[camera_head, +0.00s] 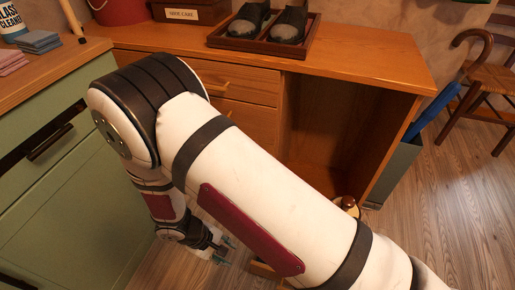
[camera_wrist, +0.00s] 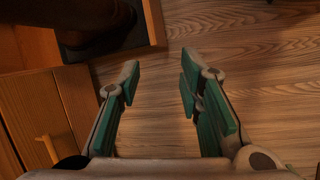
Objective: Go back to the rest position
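My gripper (camera_wrist: 155,85) is open and empty in the wrist view. Its two green-padded fingers stand wide apart, with only wood floor showing between them. In the head view my white arm crosses the middle of the picture and bends down at the left. My gripper (camera_head: 218,250) shows small and partly hidden at the lower end of the arm, low in front of the wooden desk (camera_head: 345,60).
Green cabinets (camera_head: 75,200) stand at the left. Shoes (camera_head: 288,25) sit in a tray on the desk. A grey bin (camera_head: 395,170) and a wooden chair (camera_head: 485,80) are at the right. Floor (camera_head: 450,220) at the lower right is clear.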

